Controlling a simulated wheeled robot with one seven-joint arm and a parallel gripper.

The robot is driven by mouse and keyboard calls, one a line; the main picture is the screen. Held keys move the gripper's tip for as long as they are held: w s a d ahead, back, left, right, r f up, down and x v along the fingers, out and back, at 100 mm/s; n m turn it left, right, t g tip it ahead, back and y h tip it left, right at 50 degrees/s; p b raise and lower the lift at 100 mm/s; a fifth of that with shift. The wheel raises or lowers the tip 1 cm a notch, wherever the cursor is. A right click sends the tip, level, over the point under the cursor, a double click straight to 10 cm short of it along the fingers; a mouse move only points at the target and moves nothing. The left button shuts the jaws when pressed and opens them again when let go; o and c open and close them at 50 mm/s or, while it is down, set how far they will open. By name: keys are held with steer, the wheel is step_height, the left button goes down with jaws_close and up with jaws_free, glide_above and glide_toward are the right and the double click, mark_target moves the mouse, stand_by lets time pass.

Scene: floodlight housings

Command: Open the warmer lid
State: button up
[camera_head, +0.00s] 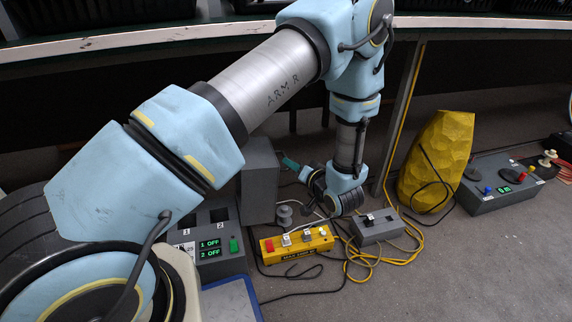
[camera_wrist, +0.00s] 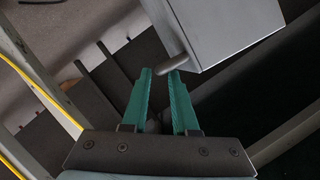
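A grey unit with two dark wells marked 1 and 2 (camera_head: 183,251) stands left of centre in the head view, its green display reading "1 OFF" and "2 OFF". A plain grey box-like part (camera_head: 259,178) rises upright beside it; I cannot tell whether this is the warmer's lid. My gripper (camera_head: 287,162) is at its right side, partly hidden by the arm. In the wrist view a grey box (camera_wrist: 222,32) has a short rounded handle (camera_wrist: 173,68). The teal fingers of my gripper (camera_wrist: 160,73) are apart, with the handle's end at the fingertips, nearer the right one.
A yellow switch box (camera_head: 297,243) and a grey switch box (camera_head: 377,227) lie below my gripper, with loose cables around them. A yellow faceted object (camera_head: 436,160) and a grey button box (camera_head: 500,187) are to the right. A bench edge (camera_head: 130,40) runs behind.

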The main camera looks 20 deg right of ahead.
steer(key=shift+b+x, duration=0.45)
steer(key=shift+x, duration=1.8)
jaws_close()
